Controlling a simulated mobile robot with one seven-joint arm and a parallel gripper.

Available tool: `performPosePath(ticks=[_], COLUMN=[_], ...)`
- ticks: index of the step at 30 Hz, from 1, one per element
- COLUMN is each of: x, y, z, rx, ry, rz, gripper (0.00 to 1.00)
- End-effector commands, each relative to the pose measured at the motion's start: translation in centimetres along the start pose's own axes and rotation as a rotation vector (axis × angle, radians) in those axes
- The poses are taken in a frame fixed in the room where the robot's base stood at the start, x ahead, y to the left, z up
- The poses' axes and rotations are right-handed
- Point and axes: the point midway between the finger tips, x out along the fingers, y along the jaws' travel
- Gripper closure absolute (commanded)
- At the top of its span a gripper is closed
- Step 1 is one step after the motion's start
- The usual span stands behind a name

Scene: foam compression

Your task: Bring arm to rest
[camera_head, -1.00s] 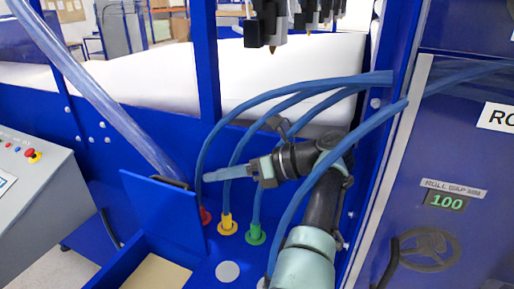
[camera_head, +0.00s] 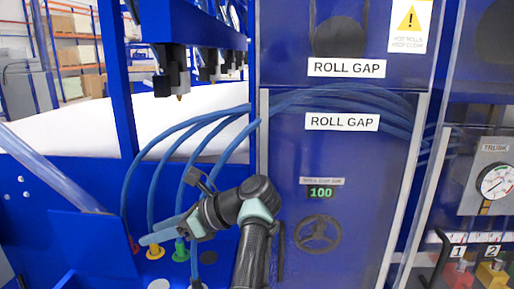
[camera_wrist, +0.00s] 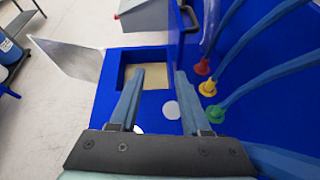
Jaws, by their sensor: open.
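My gripper (camera_head: 160,230) is at the lower left of the head view, in front of the blue machine panel, with its pale blue fingers pointing left. In the wrist view my gripper (camera_wrist: 157,95) shows two blue fingers spread apart with nothing between them. Below and beyond the fingers are a blue deck (camera_wrist: 108,83) and a square opening with a tan bottom (camera_wrist: 150,76). My arm is bent, with its elbow low in the head view.
Blue hoses (camera_head: 170,155) run to a yellow fitting (camera_head: 154,253) and a green fitting (camera_head: 181,250) close by my gripper. To the right stand a roll gap panel with a handwheel (camera_head: 318,233), a display reading 100 (camera_head: 320,192) and a pressure gauge (camera_head: 497,181).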

Motion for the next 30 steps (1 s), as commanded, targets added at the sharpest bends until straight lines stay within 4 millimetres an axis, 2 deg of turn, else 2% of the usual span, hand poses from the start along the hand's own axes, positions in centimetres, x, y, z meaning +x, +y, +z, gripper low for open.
performPosePath(ticks=[5, 10, 14, 17, 20, 23, 26, 30], x=[-2.6, -7.5, -12.2, -16.0, -19.7, -23.1, -26.4, -30.1], y=[-3.7, -7.0, -7.8, -7.0, -5.0, -1.6, 3.0, 10.9], z=[-1.1, -0.7, 1.0, 3.0, 5.5, 8.1, 10.6, 13.4], rx=[-0.293, -0.69, -1.032, -1.285, -1.52, -1.729, -1.906, -2.063], ry=[0.082, 0.247, 0.435, 0.609, 0.806, 1.025, 1.282, 1.668], rz=[-0.236, -0.518, -0.738, -0.894, -1.041, -1.179, -1.317, -1.491], gripper=[0.53, 0.53, 0.53, 0.53, 0.53, 0.53, 0.53, 0.53])
